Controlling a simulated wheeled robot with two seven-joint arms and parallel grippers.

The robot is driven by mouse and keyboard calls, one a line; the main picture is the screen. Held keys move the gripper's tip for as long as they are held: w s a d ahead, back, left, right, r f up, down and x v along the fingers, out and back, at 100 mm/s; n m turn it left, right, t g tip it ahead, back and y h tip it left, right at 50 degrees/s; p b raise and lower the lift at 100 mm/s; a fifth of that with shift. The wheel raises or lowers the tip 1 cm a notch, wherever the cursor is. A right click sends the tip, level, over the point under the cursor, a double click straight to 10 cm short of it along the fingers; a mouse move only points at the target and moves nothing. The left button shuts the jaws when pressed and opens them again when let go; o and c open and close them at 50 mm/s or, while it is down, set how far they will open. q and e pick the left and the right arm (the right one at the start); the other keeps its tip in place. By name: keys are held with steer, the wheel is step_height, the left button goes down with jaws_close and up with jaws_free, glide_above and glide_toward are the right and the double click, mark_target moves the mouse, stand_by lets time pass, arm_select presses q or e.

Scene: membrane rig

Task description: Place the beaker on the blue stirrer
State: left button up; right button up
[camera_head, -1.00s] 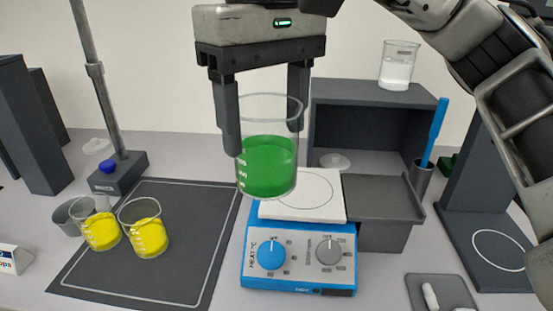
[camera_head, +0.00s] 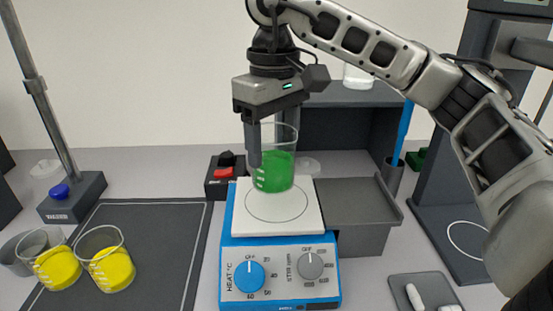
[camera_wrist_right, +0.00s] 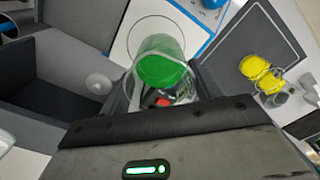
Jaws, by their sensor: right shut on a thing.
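The beaker (camera_head: 273,172) is clear glass with green liquid. My right gripper (camera_head: 272,152) is shut on it, one finger on each side, and it looks upright. The blue stirrer (camera_head: 280,275) has a white square top plate (camera_head: 308,222) with a circle and two knobs. In the head view the beaker overlaps the back part of the plate, behind the circle's middle. I cannot tell whether its base touches the plate. In the right wrist view the beaker (camera_wrist_right: 162,68) sits between the fingers, beside the plate's circle. My left gripper is not in view.
Two beakers of yellow liquid (camera_head: 112,268) stand on a dark mat (camera_head: 150,235) at the left. A box with a red switch (camera_head: 222,173) is left of the held beaker. A grey tray (camera_head: 355,200) adjoins the stirrer's right side. A shelf (camera_head: 345,135) stands behind.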

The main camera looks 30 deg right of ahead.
steer(key=shift+w+d+f, duration=0.1)
steer(key=shift+d+f, duration=0.15)
steer(key=shift+f, duration=0.05)
steer(key=f, duration=0.2)
steer(key=shift+w+d+f, duration=0.1)
steer(key=shift+d+f, duration=0.1)
steer(key=shift+f, duration=0.55)
steer(key=shift+f, duration=0.1)
steer(key=shift+f, duration=0.15)
steer(key=o, duration=1.1)
steer(key=shift+o, duration=0.2)
